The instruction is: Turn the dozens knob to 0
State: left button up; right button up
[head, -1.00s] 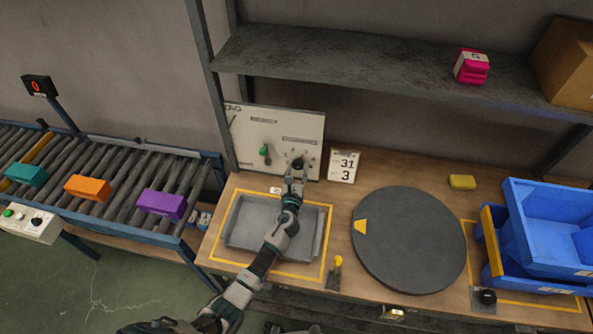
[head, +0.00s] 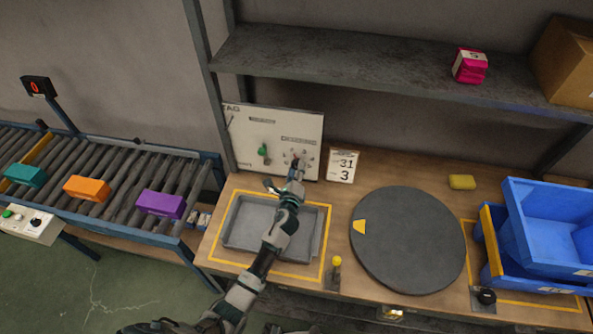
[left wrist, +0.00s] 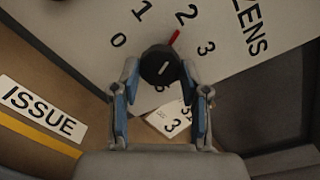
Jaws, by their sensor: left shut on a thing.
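The dozens knob (left wrist: 160,66) is black with a short white mark and a red pointer. In the left wrist view the pointer aims at about the printed 2. The digits 0, 1, 2 and 3 show around it on the white panel (head: 240,120). My left gripper (head: 297,167) is at the lower right of that panel and covers most of the knob in the head view. In the left wrist view its two fingers (left wrist: 160,85) sit on either side of the knob, shut on it. My right gripper is out of view.
A green knob (head: 264,150) is left of my gripper on the panel. A card (head: 343,165) reading 31 and 3 stands to the right. Below are a grey tray (head: 230,222) and a dark turntable (head: 410,245). Blue bins (head: 545,215) stand at the right.

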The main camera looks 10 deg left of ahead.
pick_arm(q)
jog(key=n, duration=0.6)
jog(key=n+p, duration=0.1)
jog(key=n, duration=0.5)
jog(key=n+h, duration=0.1)
jog(key=n, duration=0.5)
jog(key=shift+s+a+f+n+p, duration=0.1)
jog(key=shift+a+f+n+p, duration=0.05)
jog(key=shift+f+n+p, duration=0.2)
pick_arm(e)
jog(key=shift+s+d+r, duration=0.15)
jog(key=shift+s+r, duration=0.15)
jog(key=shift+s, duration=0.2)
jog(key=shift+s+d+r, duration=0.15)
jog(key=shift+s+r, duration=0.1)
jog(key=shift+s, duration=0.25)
pick_arm(q)
jog(key=shift+n+h, duration=0.25)
jog(key=shift+h, duration=0.05)
jog(key=o, duration=1.1)
jog(key=shift+o, duration=0.2)
jog(key=shift+r, duration=0.2)
